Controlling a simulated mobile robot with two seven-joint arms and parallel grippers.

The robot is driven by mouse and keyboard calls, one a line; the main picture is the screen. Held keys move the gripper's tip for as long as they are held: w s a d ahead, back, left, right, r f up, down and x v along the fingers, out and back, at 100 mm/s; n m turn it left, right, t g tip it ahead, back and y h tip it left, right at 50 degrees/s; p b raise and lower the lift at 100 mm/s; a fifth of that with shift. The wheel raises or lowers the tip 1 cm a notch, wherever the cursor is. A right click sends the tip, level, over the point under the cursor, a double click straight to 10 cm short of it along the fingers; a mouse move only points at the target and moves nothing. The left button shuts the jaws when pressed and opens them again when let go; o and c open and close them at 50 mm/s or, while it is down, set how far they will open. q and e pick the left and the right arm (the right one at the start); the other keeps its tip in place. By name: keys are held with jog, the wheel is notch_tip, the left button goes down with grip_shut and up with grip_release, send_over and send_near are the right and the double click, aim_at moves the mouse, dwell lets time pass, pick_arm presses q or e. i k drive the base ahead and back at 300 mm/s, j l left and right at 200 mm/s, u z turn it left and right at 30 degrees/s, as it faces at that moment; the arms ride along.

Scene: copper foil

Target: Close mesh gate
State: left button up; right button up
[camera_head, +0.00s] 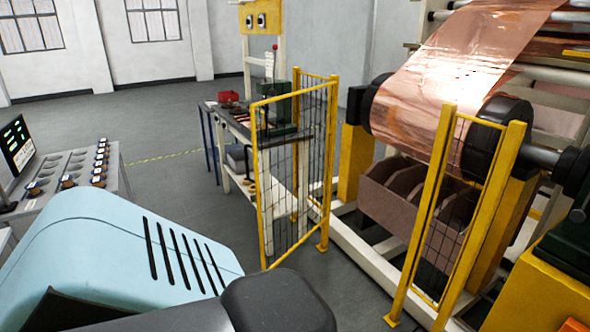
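The yellow-framed mesh gate (262,190) stands upright in the middle of the camera_head view. Its near panel is swung out toward the left, away from the yellow mesh fence section (432,200) on the right. A wide gap lies between the gate's right-hand post and that fence section, so the gate stands open. I cannot tell exactly which post carries the hinge. Neither of my grippers shows in this view, and nothing visible is touching the gate.
A copper foil roll (440,85) hangs in the machine behind the gap, above a brown bin (395,210). A workbench (235,125) stands behind the gate. A control console (75,175) is at the left. Grey floor (165,120) lies clear between them.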

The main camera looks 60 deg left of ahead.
aim_at(256, 197)
jog(key=j, duration=0.45)
jog(key=i+j+u, duration=0.1)
jog(key=j, duration=0.4)
jog(key=i+j, duration=0.1)
jog(key=j, duration=0.35)
jog(key=j+u, duration=0.1)
jog(key=j, duration=0.35)
jog(key=i+j, duration=0.15)
jog(key=j, duration=0.3)
jog(key=j+u, duration=0.1)
jog(key=j, duration=0.35)
jog(key=j+u, duration=0.2)
jog(key=j, duration=1.65)
